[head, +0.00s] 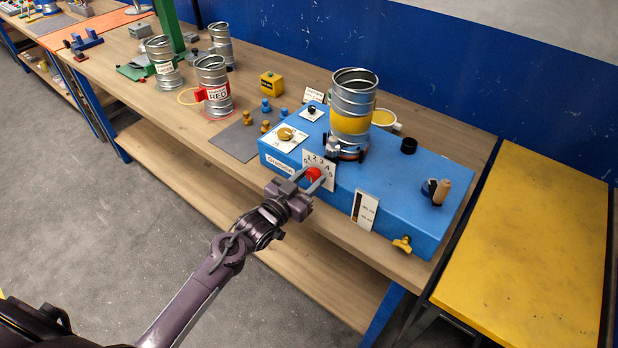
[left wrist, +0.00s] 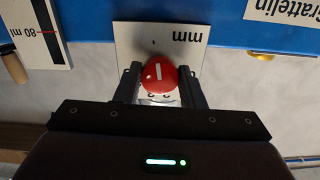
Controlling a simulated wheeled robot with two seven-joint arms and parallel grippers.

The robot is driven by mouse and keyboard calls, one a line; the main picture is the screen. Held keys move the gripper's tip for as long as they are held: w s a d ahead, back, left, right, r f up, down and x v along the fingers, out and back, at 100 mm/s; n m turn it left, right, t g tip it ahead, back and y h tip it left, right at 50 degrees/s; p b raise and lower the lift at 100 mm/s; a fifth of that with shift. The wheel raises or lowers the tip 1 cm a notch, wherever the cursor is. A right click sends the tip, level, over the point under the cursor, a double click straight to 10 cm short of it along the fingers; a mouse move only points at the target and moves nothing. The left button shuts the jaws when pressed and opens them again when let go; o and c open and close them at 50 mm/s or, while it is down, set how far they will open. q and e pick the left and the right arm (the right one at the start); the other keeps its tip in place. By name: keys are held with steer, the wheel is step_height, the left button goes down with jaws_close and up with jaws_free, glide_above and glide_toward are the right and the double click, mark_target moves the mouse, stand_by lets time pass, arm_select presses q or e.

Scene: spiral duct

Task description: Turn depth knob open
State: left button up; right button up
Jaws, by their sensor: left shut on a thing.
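The red depth knob (head: 313,175) sits on the front face of the blue machine (head: 405,205), in front of a white dial plate with numbers (head: 330,172). My left gripper (head: 312,183) reaches it from the front and is shut on it. In the left wrist view the red knob (left wrist: 159,74) with a white pointer mark lies between my two fingers (left wrist: 160,85). The plate behind it (left wrist: 185,40) reads "mm" upside down; its numbers are hidden there. My right gripper is not in view.
A metal duct cylinder (head: 354,105) with a yellow band stands on the machine. A yellow knob (head: 286,134) and a yellow wing knob (head: 402,244) are nearby. Several ducts, including one labelled RED (head: 213,85), stand on the bench's left. A yellow table (head: 530,240) is at the right.

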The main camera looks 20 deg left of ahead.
arm_select(q)
steer(key=shift+f, duration=0.1)
stand_by(0.3)
steer(key=o, duration=1)
steer(key=shift+s, duration=0.1)
steer(key=b+v, duration=0.2)
steer(key=v, duration=0.5)
steer(key=shift+s+a, duration=0.15)
steer(key=shift+s, duration=0.15)
